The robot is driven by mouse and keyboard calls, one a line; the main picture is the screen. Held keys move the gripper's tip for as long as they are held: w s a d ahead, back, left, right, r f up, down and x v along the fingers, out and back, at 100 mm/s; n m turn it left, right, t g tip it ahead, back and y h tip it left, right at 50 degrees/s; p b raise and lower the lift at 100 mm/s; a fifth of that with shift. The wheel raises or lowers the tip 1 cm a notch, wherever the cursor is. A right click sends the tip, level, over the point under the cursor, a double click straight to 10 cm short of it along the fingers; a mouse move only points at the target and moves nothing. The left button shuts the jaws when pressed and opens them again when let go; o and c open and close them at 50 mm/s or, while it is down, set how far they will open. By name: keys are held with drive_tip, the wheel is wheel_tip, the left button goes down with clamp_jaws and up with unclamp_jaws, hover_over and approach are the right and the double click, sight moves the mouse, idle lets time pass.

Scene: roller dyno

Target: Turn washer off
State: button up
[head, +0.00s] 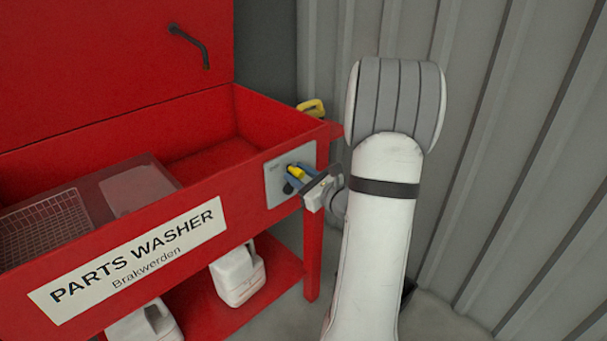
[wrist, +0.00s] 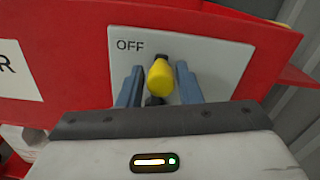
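The parts washer (head: 190,182) is a red open basin with a name label on its front. A light grey switch plate (head: 275,187) sits at the right end of its front; the wrist view shows the plate (wrist: 222,60) with "OFF" at its upper left. A yellow switch handle (wrist: 160,78) sticks out from the plate; it also shows in the head view (head: 297,173). My gripper (wrist: 158,85) has its blue fingers on either side of the handle, with narrow gaps visible. In the head view my gripper (head: 299,176) is at the plate. The handle's base is partly hidden.
A wire basket (head: 45,228) lies in the basin and a black spout (head: 190,45) is above it. White canisters (head: 238,275) stand on the lower shelf. A yellow object (head: 312,107) shows behind the basin's right corner. A corrugated wall (head: 480,150) is close on the right.

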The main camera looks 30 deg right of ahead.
drive_tip(key=shift+o, duration=1.3)
drive_tip(key=shift+s+d, duration=0.1)
drive_tip(key=shift+s, duration=0.1)
drive_tip(key=v, duration=0.7)
drive_tip(key=shift+s, duration=0.35)
